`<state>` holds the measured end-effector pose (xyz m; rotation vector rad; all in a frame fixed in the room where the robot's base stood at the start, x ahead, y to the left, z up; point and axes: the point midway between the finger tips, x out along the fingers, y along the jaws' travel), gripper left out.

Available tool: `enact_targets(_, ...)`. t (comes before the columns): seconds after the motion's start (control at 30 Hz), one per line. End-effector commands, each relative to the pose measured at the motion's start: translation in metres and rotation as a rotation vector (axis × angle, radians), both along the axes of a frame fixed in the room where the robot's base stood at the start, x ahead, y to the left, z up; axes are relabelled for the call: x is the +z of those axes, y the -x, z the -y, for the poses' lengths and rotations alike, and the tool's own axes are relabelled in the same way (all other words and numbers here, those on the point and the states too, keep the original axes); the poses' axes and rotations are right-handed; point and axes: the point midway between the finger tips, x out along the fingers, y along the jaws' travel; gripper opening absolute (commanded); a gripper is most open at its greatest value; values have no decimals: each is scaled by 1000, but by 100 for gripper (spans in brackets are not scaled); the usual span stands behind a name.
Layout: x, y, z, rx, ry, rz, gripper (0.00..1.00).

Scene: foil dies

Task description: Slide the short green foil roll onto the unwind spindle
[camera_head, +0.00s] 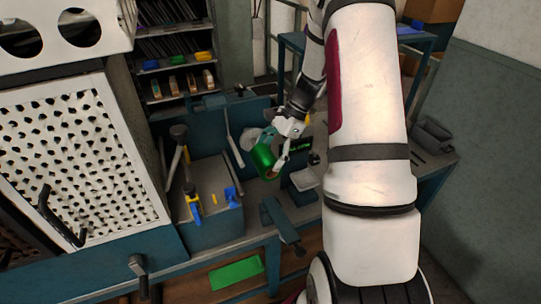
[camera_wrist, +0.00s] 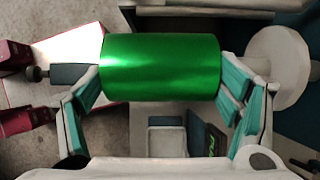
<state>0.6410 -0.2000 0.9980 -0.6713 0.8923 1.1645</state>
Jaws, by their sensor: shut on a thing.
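The short green foil roll (camera_head: 263,157) is held above the bench in the head view. My gripper (camera_head: 283,153) is shut on it. In the wrist view the shiny green roll (camera_wrist: 160,68) lies crosswise, with one finger at each end. A pale round disc (camera_wrist: 278,68) shows to the right of the roll, beyond the right finger; a pale round shape (camera_head: 250,138) also shows behind the roll in the head view. I cannot tell whether these belong to the unwind spindle.
A blue-grey bench tray (camera_head: 212,190) with yellow and blue clamps stands left of the roll. A perforated white panel (camera_head: 70,150) rises at the far left. A grey block (camera_head: 305,180) stands right of the roll. A green sheet (camera_head: 236,272) lies lower down.

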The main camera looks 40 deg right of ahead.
Motion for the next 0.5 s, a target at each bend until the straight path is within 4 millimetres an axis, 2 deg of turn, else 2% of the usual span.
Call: enact_targets(0.5,0,-12,4,0,2,2,43)
